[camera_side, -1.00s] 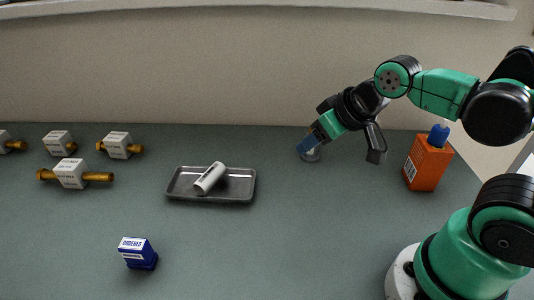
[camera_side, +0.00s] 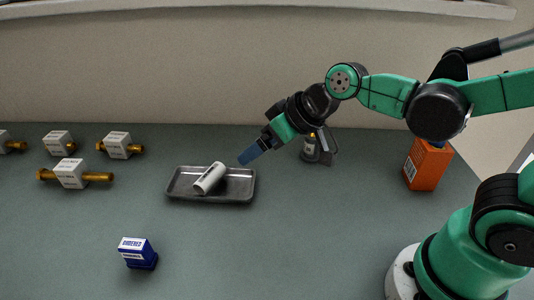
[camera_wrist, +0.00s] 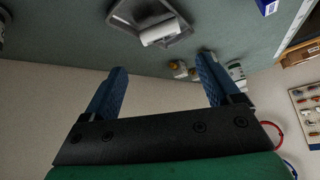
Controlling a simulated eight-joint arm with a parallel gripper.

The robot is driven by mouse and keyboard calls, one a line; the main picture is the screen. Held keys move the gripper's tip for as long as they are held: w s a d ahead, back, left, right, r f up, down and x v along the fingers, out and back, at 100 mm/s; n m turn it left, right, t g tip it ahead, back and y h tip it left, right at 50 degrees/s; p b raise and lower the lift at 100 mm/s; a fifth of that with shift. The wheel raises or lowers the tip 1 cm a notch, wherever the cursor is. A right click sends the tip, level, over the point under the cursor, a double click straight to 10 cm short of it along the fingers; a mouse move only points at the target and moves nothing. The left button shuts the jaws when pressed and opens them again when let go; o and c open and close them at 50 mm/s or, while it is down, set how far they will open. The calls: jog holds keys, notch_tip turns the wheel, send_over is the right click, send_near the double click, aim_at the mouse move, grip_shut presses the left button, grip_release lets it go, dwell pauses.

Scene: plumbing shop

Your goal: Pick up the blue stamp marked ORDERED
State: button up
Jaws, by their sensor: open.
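The blue stamp (camera_side: 139,254) with a white label reading ORDERED stands upright on the green-grey bench at the front left in the side view. In the wrist view a blue block with a white label, apparently the same stamp (camera_wrist: 267,6), shows cut off at the top right edge. My gripper (camera_side: 246,156) hangs in the air above the right end of the metal tray, up and to the right of the stamp and well apart from it. In the wrist view its two blue fingers (camera_wrist: 161,85) are spread apart with nothing between them.
A metal tray (camera_side: 181,193) holds a white cylinder (camera_side: 209,178) with a label. Several brass fittings with white tags (camera_side: 70,174) lie at the left. The bench around the stamp is clear.

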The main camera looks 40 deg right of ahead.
aim_at(142, 241)
jog(key=w+a+f+n+y, duration=0.1)
jog(key=a+f+y, duration=0.1)
jog(key=a, duration=0.4)
jog(key=a+f+n+g+y, duration=0.1)
jog(key=a+f+n+y, duration=0.1)
jog(key=a, duration=0.4)
jog(key=w+a+f+n+y, duration=0.1)
jog(key=a+f+n+y, duration=0.1)
jog(key=a, duration=0.4)
jog(key=shift+w+a+f+y, duration=0.15)
jog(key=shift+f+y, duration=0.25)
jog(key=shift+f, duration=0.2)
jog(key=shift+w+a+f+y, duration=0.15)
jog(key=shift+f+y, duration=0.25)
jog(key=shift+f, duration=0.15)
jog(key=shift+x, duration=2.7)
jog(key=shift+c, duration=0.2)
grip_shut()
